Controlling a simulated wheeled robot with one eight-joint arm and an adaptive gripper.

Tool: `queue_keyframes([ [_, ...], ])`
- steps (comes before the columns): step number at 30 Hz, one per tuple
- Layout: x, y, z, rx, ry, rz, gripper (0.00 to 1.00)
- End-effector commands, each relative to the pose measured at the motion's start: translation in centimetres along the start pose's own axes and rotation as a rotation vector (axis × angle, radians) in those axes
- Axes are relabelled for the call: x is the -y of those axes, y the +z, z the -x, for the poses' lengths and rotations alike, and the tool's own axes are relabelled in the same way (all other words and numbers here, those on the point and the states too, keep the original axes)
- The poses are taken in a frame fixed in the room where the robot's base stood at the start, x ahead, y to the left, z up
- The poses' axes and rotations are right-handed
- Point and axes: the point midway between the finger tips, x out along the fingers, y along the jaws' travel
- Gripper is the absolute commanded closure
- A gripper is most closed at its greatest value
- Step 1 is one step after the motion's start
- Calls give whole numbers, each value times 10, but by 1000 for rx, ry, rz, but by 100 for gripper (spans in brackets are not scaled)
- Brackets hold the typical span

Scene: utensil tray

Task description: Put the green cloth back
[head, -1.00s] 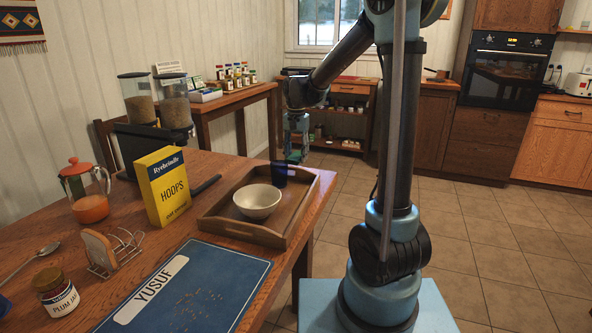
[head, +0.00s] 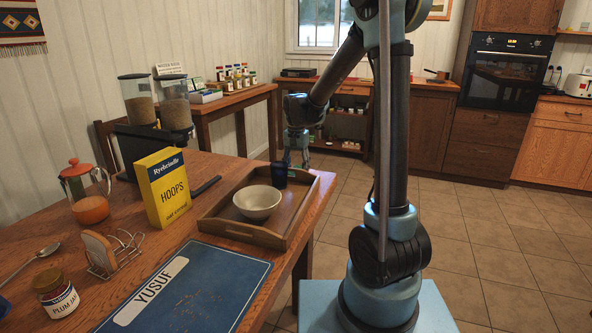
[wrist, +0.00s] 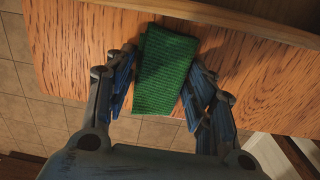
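A folded green cloth (wrist: 162,88) lies across the wooden table's edge in the wrist view, its lower end reaching past the edge. My gripper (wrist: 164,64) is open, with its blue fingers on the left and right sides of the cloth; I cannot tell whether they touch it. In the head view my gripper (head: 297,158) points down just beyond the far right side of the wooden tray (head: 238,233). The cloth is hidden from the head view.
A yellow cereal box (head: 163,188), toast rack (head: 118,252), jam jar (head: 55,293) and blue mat (head: 190,295) share the table. Tiled floor (head: 480,230) lies open to the right.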

Motion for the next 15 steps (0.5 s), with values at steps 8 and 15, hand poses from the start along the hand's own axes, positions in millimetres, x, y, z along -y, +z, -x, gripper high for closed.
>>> queue_keyframes([
  [8, 0, 0, 0, 0, 0, 0, 36],
  [15, 0, 0, 8, 0, 0, -1, 36],
])
